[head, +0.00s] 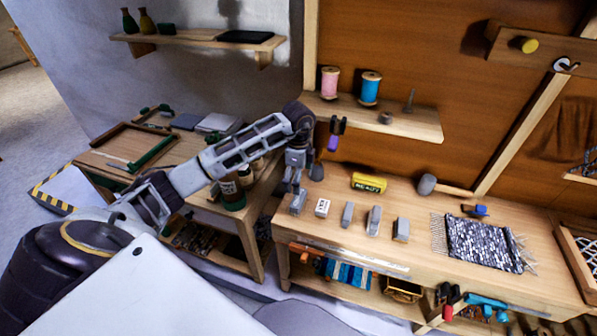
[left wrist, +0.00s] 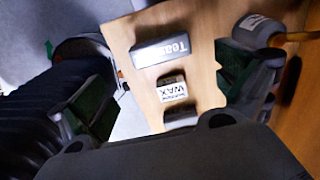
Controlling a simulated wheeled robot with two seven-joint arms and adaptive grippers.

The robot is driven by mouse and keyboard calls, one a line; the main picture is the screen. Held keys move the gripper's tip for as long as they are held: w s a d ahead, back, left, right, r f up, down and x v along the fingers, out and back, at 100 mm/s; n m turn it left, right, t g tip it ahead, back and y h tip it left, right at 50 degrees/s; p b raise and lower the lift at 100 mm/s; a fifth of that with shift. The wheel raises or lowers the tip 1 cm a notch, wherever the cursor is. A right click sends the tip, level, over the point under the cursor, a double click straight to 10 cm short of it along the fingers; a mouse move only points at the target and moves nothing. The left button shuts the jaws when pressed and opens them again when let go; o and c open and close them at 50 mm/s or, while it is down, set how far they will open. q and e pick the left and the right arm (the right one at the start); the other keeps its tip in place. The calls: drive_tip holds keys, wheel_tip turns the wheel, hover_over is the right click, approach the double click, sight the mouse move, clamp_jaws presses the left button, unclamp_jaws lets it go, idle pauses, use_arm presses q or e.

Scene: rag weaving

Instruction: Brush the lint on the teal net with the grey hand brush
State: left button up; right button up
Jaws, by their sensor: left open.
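My left gripper (head: 294,187) is open and points down over the left end of the workbench. The block appears between my open fingers (left wrist: 165,92), and nothing is held. A dark grey rounded piece (head: 317,171) lies beside the gripper; a grey cylinder with a pale label (left wrist: 258,30) shows near the right finger in the wrist view. I cannot tell which item is the hand brush. I cannot identify the teal net or lint. My right gripper is out of view.
A white wax box (head: 322,208) and several grey blocks (head: 373,220) stand in a row on the workbench (head: 350,250). A yellow box (head: 368,183) lies behind them. A black-and-white woven mat (head: 485,244) lies to the right. A shelf (head: 410,122) with spools hangs above.

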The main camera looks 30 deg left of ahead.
sight(298, 197)
use_arm(q)
wheel_tip(298, 197, down, 9)
drive_tip(key=shift+p, duration=0.5)
drive_tip(key=shift+f, duration=0.7)
drive_tip(key=shift+c, duration=0.3)
drive_tip(key=c, duration=0.5)
drive_tip(key=o, duration=0.4)
drive_tip(key=shift+c, duration=0.2)
drive_tip(key=c, duration=0.6)
drive_tip(key=shift+o, duration=0.2)
drive_tip(key=shift+r, duration=0.15)
